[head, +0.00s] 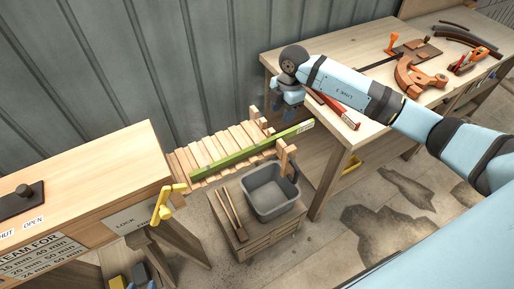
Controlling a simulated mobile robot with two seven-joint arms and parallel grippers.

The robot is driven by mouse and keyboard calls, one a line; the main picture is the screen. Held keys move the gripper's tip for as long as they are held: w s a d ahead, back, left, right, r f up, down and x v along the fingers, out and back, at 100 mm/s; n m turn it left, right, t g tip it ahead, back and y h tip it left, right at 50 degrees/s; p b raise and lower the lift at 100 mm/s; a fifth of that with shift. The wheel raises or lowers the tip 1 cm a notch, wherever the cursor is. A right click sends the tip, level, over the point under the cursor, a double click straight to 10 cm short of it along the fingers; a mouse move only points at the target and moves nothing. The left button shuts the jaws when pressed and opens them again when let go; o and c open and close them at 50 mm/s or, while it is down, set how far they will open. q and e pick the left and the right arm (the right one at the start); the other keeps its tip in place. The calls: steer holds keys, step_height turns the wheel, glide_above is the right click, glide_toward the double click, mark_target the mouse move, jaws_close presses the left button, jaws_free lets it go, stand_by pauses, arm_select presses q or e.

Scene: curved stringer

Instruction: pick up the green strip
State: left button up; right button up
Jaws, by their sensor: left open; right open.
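The green strip (250,149) is long and narrow. It lies slantwise along a slatted wooden rack (205,152), its right end near the right-hand bench and carrying a small white label. Wooden posts (287,153) stand along the rack on both sides of the strip. My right gripper (287,113) hangs from the pale blue arm that comes in from the right. My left gripper is not in view.
A grey bin (270,192) stands on a low wooden stand (240,238) in front of the rack. The right workbench (285,62) holds tools and curved wooden pieces. A bench with a yellow lever (163,205) stands left. A corrugated wall (150,60) rises behind.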

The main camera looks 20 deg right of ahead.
mark_target(286, 132)
steer(key=shift+m+h, duration=0.5)
steer(key=shift+h, duration=0.2)
steer(key=d+f, duration=0.1)
steer(key=f, duration=0.1)
steer(key=f+p, duration=0.1)
steer(key=f, duration=0.1)
steer(key=d+f, duration=0.1)
steer(key=f, duration=0.2)
steer(key=shift+w+d, duration=0.35)
step_height(286, 132, down, 4)
steer(key=shift+f+p, duration=0.15)
steer(key=shift+p, duration=0.8)
steer(key=shift+f, duration=0.6)
jaws_close()
